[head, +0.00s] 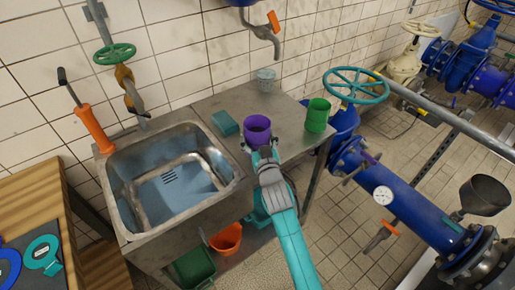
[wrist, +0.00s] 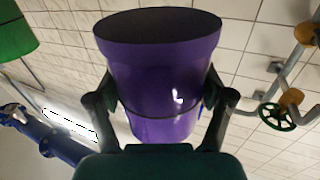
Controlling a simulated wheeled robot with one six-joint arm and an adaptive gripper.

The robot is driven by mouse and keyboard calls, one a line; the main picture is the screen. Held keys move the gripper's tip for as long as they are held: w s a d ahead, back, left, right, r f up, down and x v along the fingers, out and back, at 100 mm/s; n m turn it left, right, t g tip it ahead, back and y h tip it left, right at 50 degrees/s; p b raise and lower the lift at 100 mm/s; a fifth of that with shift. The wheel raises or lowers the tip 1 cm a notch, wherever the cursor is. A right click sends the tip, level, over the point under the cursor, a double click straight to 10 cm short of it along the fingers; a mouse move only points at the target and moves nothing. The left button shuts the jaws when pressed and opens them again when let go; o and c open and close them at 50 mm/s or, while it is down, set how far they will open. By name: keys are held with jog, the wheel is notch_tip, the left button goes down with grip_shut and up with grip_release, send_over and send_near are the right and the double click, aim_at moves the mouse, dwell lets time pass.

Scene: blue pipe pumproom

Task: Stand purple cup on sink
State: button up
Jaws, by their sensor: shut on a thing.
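The purple cup (head: 257,129) is upright, with its open mouth up, over the right part of the metal sink unit (head: 278,106). In the wrist view the purple cup (wrist: 160,75) fills the middle, between the two fingers. My gripper (head: 262,150) is shut on the cup from the front side; it also shows in the wrist view (wrist: 160,105), one finger on each side of the cup. I cannot tell whether the cup's base touches the counter. The sink basin (head: 135,200) is to the left of the cup and looks empty.
A green cup (head: 317,116) stands right of the purple cup, a grey cup (head: 265,80) behind, and a teal block (head: 225,124) to the left. A tap (head: 265,35) hangs above the counter. Blue pipe with a teal handwheel (head: 355,85) is at right. An orange pot (head: 226,239) sits below.

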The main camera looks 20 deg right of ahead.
jog(key=shift+f, duration=2.25)
jog(key=shift+f, duration=0.15)
jog(key=o, duration=1.3)
jog(key=shift+f, duration=0.1)
jog(key=s+a, duration=0.1)
jog(key=s, duration=1)
jog(key=shift+a+f, duration=0.25)
jog(key=shift+f, duration=0.05)
